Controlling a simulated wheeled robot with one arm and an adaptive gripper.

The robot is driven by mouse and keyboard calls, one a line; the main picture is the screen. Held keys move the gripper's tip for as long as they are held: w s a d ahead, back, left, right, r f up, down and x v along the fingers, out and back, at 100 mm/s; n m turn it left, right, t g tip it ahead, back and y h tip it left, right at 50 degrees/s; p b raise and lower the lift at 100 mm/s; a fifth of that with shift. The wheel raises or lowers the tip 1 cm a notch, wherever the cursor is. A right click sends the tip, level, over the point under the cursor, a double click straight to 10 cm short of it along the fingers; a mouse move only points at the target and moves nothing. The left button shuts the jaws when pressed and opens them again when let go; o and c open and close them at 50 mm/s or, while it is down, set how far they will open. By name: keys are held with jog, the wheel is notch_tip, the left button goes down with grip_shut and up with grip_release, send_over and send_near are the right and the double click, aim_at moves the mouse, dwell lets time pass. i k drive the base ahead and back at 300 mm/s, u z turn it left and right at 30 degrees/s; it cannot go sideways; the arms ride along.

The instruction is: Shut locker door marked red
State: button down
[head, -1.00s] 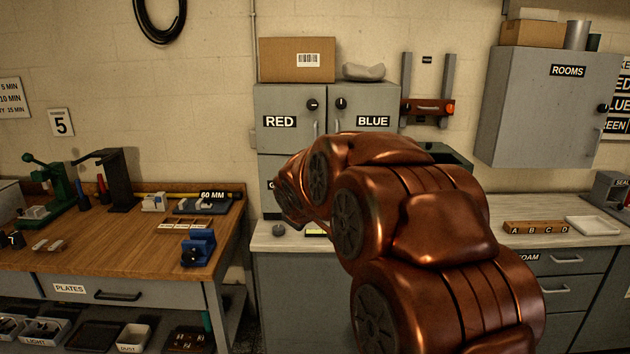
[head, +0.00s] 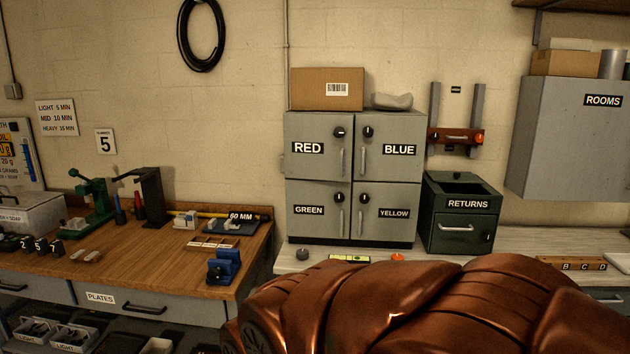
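The grey locker block stands on the pale counter against the wall in the head view, with doors marked RED, BLUE, GREEN and YELLOW. The red-marked door (head: 308,165) is the upper left one. The other doors also look flush. My copper-coloured arm crosses the lower right, in front of the counter and below the locker. My gripper is not visible.
A green RETURNS box (head: 461,215) stands right of the locker. A cardboard box (head: 327,89) sits on top. A wooden bench (head: 130,262) with tools is at left. Small items, including an orange one (head: 397,257), lie before the locker. A ROOMS cabinet (head: 572,140) hangs at right.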

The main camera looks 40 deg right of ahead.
aim_at(312, 152)
jog(key=u, duration=1.9)
jog(key=k, duration=1)
jog(key=z, duration=1.7)
jog(key=i, duration=0.45)
jog(key=u, duration=0.05)
